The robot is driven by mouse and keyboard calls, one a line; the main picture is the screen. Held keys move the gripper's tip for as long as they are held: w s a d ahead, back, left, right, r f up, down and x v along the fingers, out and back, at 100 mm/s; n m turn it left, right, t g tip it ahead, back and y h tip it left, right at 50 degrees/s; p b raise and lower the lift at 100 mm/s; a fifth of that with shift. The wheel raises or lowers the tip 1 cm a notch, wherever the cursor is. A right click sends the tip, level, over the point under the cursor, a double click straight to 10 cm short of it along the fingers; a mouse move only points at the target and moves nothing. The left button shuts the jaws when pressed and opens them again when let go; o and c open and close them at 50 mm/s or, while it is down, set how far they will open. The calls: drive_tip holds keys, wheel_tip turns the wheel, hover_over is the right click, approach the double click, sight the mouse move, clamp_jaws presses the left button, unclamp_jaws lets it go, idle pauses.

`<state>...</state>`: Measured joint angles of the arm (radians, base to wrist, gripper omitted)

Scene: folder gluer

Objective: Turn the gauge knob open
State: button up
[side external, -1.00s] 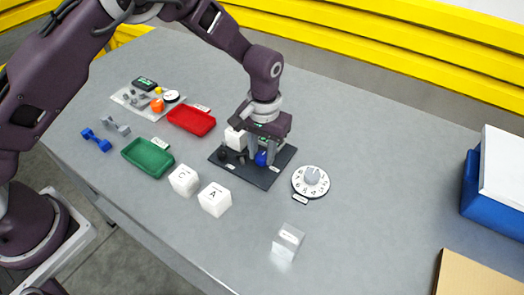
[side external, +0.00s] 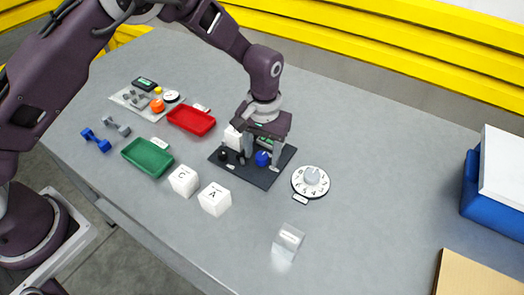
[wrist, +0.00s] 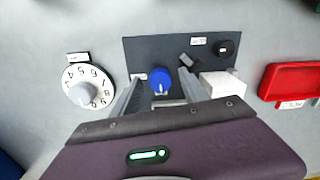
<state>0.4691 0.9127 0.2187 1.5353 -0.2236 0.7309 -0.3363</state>
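A blue knob (side external: 262,158) sits on a dark panel (side external: 262,179), with a white pointer mark facing the gripper body in the wrist view (wrist: 160,77). My gripper (side external: 260,164) is open at the panel, one finger on each side of the blue knob with gaps. The wrist view shows the fingers (wrist: 159,80) spread wider than the knob. A white numbered dial with a pale knob (side external: 311,181) lies right of the panel; it also shows at left in the wrist view (wrist: 86,90). I cannot read which label names the gauge.
The panel also has a black knob (wrist: 226,47), a small dark switch (wrist: 187,60) and a white block (wrist: 220,84) close to the right finger. Red (side external: 191,120) and green (side external: 147,158) trays and lettered cubes (side external: 215,199) lie left. The right table area is mostly clear.

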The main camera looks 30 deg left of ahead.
wheel_tip(320, 180, up, 7)
drive_tip(key=shift+d+f, duration=0.1)
drive_tip(key=shift+f, duration=0.1)
drive_tip(key=shift+r, duration=0.25)
drive_tip(key=shift+r, duration=0.3)
wheel_tip(320, 180, up, 8)
drive_tip(key=h, duration=0.1)
hover_over(263, 156)
drive_tip(key=s+a, duration=0.3)
drive_tip(key=a, duration=0.1)
drive_tip(key=s+a+r+t, duration=0.3)
drive_tip(key=s+a+r, duration=0.2)
drive_tip(key=s+r, duration=0.35)
drive_tip(key=s+a+m+t, duration=0.1)
drive_tip(key=s+a, duration=0.2)
drive_tip(key=s, duration=0.5)
drive_tip(key=s+a+r+m+t, duration=0.1)
drive_tip(key=s+a, duration=0.2)
drive_tip(key=s, duration=0.5)
drive_tip(key=shift+s+r+t+y, duration=0.2)
drive_tip(key=shift+r+t+y, duration=0.05)
drive_tip(key=shift+t+y, duration=0.05)
